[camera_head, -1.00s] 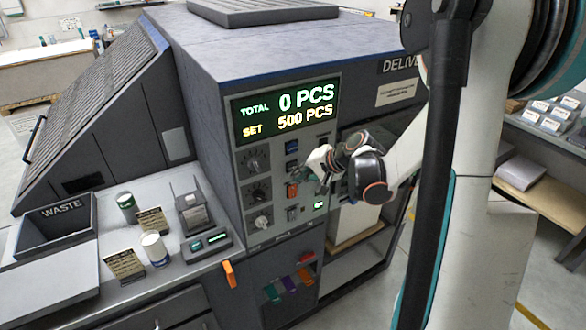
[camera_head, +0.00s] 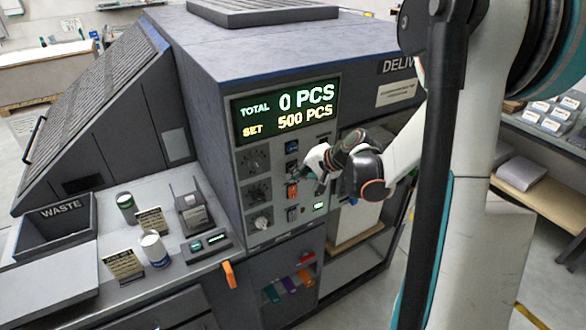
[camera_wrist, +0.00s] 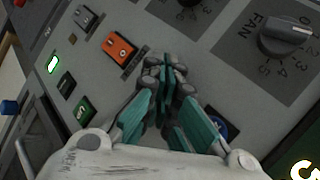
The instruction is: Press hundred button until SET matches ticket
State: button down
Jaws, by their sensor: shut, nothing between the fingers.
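The display (camera_head: 286,109) on the control panel reads TOTAL 0 PCS and SET 500 PCS. My gripper (camera_wrist: 166,68) is shut and empty in front of the panel; its fingertips are close to the panel, and contact cannot be told. It also shows in the head view (camera_head: 312,175), below and right of the display. An orange button (camera_wrist: 119,48) lies to the left of the fingertips in the wrist view, and a blue button (camera_wrist: 222,126) lies to the right, partly hidden by a finger. Button labels are unreadable, so I cannot tell which is the hundred button. No readable ticket shows.
A FAN dial (camera_wrist: 288,36), a grey switch (camera_wrist: 86,18), a green button (camera_wrist: 85,110) and a lit green indicator (camera_wrist: 53,63) surround the gripper. A WASTE bin (camera_head: 58,222), two cans and small cards (camera_head: 125,264) stand on the left bench. A sheet (camera_head: 397,92) is on the machine.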

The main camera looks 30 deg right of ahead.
jog(key=shift+w, duration=0.25)
jog(key=shift+s, duration=0.1)
dwell(0.5)
jog(key=shift+s, duration=0.8)
jog(key=shift+s, duration=0.1)
jog(key=s+b, duration=0.1)
jog(key=s, duration=0.3)
jog(key=shift+s+d, duration=0.1)
jog(key=shift+s, duration=0.3)
dwell(0.5)
